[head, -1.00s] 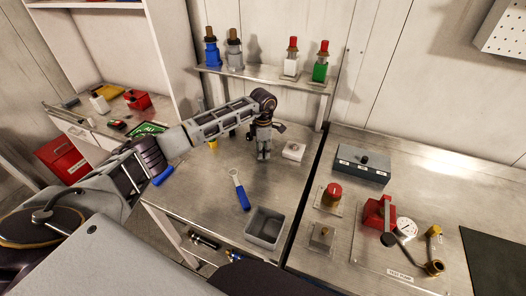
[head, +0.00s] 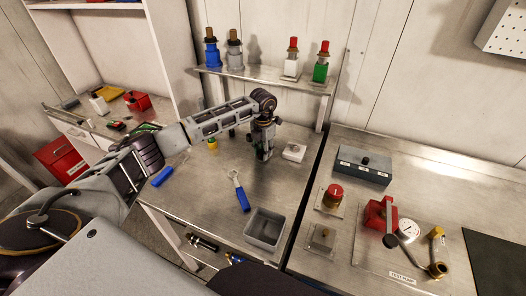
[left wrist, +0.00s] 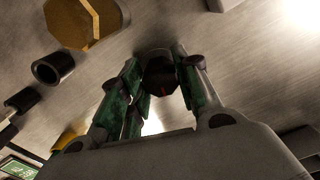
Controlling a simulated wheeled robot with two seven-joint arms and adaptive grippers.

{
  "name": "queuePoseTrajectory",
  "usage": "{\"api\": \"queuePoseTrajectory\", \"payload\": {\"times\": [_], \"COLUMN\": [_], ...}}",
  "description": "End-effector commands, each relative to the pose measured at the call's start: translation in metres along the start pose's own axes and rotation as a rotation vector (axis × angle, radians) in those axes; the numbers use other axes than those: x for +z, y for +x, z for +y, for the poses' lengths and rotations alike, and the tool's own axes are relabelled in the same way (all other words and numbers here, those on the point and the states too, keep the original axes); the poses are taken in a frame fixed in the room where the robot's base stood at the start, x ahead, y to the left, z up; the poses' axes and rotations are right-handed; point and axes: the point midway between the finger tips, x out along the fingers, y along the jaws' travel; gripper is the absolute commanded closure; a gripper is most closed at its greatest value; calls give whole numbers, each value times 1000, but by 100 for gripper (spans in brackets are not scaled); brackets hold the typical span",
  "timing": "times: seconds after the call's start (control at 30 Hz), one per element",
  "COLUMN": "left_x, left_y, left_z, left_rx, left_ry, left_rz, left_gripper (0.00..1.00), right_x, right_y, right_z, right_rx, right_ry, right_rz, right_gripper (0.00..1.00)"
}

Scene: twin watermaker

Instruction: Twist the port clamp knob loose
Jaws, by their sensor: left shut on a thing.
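My left gripper (head: 263,153) points down over the middle bench, left of a small white block. In the left wrist view its green-padded fingers (left wrist: 160,88) are shut on a dark, many-sided knob (left wrist: 160,72), which looks like the port clamp knob. The knob sits between the fingertips. In the head view the gripper hides the knob, and what lies under it cannot be made out. My right gripper is not in view.
A wrench with a blue handle (head: 240,194) and a grey bin (head: 265,228) lie in front of the gripper. The white block (head: 294,152) is close on its right. A shelf (head: 270,77) with several coloured fittings stands behind. A brass fitting (left wrist: 85,22) shows in the wrist view.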

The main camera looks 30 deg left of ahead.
Motion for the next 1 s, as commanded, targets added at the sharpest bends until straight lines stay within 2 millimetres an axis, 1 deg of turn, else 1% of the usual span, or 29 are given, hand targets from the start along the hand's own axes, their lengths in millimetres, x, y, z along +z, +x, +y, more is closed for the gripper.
{"api": "queuePoseTrajectory", "payload": {"times": [0.2,0.4,0.63,1.0], "left_x": [1,1,1,1], "left_y": [-1,-2,-2,-2], "left_z": [1,2,2,2], "left_rx": [1,1,1,0], "left_ry": [-152,-248,-298,-305], "left_rz": [-3,-3,-3,-4], "left_gripper": [92,92,92,92], "right_x": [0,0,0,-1], "right_y": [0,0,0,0], "right_z": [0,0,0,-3], "right_rx": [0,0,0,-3], "right_ry": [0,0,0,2], "right_rz": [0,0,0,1], "right_gripper": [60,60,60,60]}}
